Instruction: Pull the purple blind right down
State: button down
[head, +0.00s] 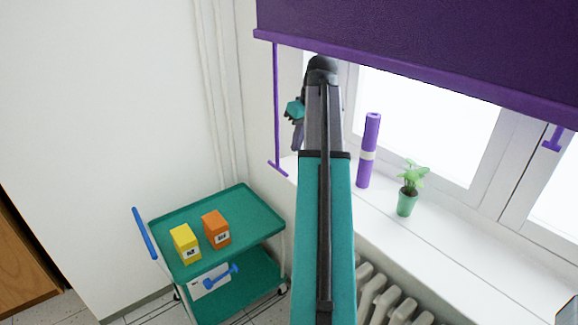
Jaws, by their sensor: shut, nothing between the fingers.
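The purple blind (420,35) hangs over the upper part of the window, its bottom bar (400,80) well above the sill. A long purple rod (276,105) with a crosspiece at its lower end hangs at the bar's left end. My gripper (297,138) is shut and empty, below the bar and just right of the long rod in the picture. It is partly hidden behind my arm, and I cannot tell its depth gap to the rod.
A purple roll (369,150) stands on the white sill (440,235) beside a potted plant (408,188). A green trolley (255,210) at lower left carries a yellow box (185,244) and an orange box (216,229). A radiator (385,300) is below the sill.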

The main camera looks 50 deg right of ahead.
jog(key=shift+f, duration=0.2)
jog(key=p+x, duration=0.2)
jog(key=x, duration=0.7)
jog(key=shift+w+f, duration=0.2)
jog(key=shift+f, duration=0.1)
dwell(0.5)
notch_tip(320, 180, down, 15)
jog(key=b, duration=0.5)
jog(key=shift+r, duration=0.15)
jog(key=p+v, duration=0.6)
jog(key=v, duration=0.3)
jog(key=shift+s+r, duration=0.15)
jog(key=shift+r, duration=0.2)
dwell(0.5)
